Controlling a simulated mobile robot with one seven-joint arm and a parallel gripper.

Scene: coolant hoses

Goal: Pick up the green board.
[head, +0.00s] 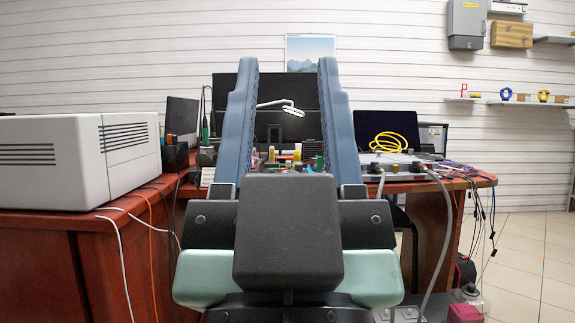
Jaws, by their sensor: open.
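My gripper (288,66) fills the middle of the head view, its two blue-grey stepped fingers spread wide apart and pointing away over the desk. It is open, and nothing is held between the fingers. I cannot clearly pick out a green board. Small coloured items, some green, sit in a cluster (293,156) on the desk, seen between the fingers, but they are too small to tell apart. My gripper's dark body hides the near middle of the desk.
A white vented box (82,158) stands on the red-brown desk (60,250) at left. At right are a grey device (392,159), a coiled yellow cable (389,142) and a dark screen (368,122). Cables hang over both desk sides. Floor (535,250) is open at far right.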

